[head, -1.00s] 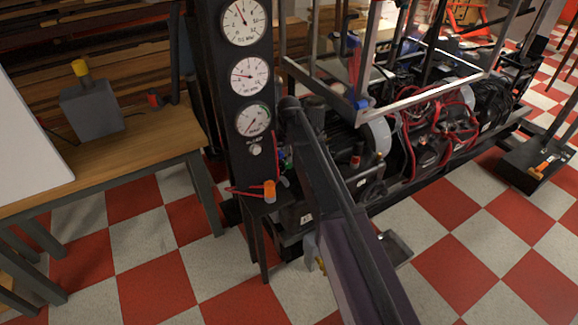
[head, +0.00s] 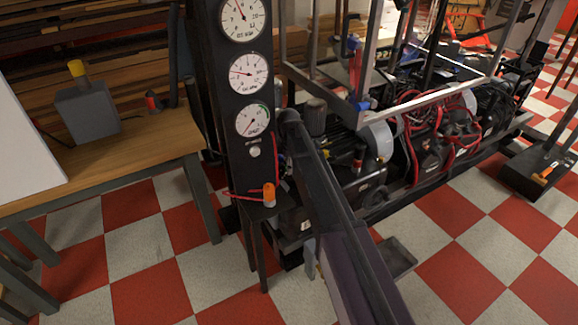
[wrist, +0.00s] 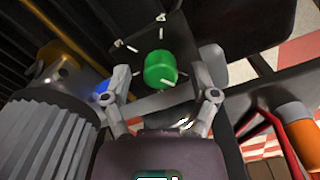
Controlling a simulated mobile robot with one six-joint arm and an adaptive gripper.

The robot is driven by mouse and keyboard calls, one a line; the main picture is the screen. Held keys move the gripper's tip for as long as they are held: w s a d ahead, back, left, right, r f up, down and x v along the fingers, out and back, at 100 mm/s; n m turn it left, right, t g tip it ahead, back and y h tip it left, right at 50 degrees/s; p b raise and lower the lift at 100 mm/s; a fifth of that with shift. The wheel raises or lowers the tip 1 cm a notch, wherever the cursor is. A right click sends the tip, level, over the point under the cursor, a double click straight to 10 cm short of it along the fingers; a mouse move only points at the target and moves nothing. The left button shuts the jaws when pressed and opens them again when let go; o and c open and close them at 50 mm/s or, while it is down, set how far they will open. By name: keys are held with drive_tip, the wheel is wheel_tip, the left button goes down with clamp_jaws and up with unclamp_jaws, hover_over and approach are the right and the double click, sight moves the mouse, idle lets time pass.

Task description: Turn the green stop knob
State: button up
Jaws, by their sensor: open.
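The green stop knob (wrist: 160,69) shows in the wrist view, upper middle, on a dark panel with white marks around it. My gripper (wrist: 162,88) is open, with one finger to the left of the knob and one to the right. The fingers appear apart from the knob; the exact depth between them is hard to tell. In the head view my arm reaches toward the side of the gauge panel, and the knob and my fingertips are hidden behind the arm and panel.
An orange-capped part (head: 269,194) with a red cord sits on a small shelf beside the gauge panel (head: 232,165); the orange part also shows in the wrist view (wrist: 304,142). A ribbed motor (wrist: 48,135) is close on the left. A wooden bench (head: 150,150) stands left.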

clamp_jaws()
drive_tip(key=shift+m, duration=0.5)
drive_tip(key=m, duration=1.9)
drive_tip(key=shift+a+m, duration=0.1)
drive_tip(key=shift+m, duration=0.2)
idle(0.3)
